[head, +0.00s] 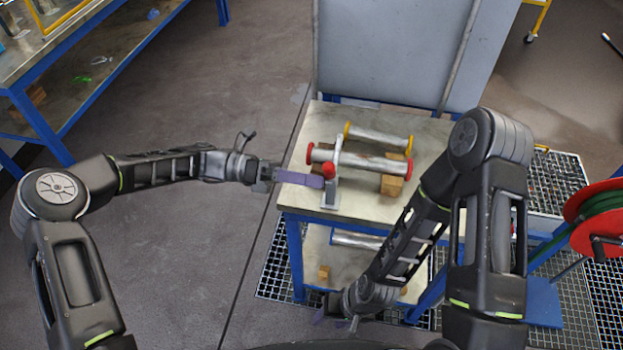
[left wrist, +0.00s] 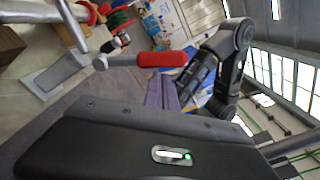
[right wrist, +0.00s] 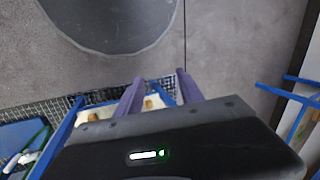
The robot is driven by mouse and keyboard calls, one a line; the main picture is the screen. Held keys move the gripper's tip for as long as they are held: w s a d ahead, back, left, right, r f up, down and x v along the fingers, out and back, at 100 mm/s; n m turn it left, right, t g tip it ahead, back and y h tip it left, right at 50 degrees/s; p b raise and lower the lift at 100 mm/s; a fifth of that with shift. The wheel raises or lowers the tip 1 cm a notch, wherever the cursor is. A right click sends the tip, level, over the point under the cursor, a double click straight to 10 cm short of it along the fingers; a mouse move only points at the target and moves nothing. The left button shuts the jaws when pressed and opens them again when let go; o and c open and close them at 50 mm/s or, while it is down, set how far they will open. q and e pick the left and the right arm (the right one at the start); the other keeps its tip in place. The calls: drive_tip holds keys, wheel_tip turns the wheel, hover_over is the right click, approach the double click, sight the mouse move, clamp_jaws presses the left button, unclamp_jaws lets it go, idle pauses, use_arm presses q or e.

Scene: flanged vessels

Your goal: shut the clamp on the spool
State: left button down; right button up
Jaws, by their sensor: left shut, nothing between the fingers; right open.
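The spool (head: 365,161) is a grey metal pipe with red ends, lying across the table. The clamp (head: 331,192) stands at its near side towards the left end, with a grey foot, a pale upright bar and a red handle (head: 328,171). The handle also shows in the left wrist view (left wrist: 162,59). I cannot tell whether the clamp bar presses on the spool. My left gripper (head: 318,182) is shut and empty, its purple fingertips close beside the handle; contact is unclear. My right gripper (right wrist: 158,82) is open and empty, low in front of the table.
A second pipe with yellow ends (head: 378,136) lies behind the spool. A wooden block (head: 391,186) sits under the spool's right part. A grey panel (head: 390,50) stands behind the table (head: 300,200). A red hose reel (head: 592,215) is at the right. Open floor lies left.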

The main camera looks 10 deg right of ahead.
use_arm(q)
drive_tip(key=b+v, duration=0.2)
drive_tip(key=v, duration=0.5)
drive_tip(key=shift+a, duration=0.25)
use_arm(e)
wheel_tip(320, 180, down, 2)
drive_tip(key=shift+w, duration=0.15)
drive_tip(key=shift+c, duration=0.2)
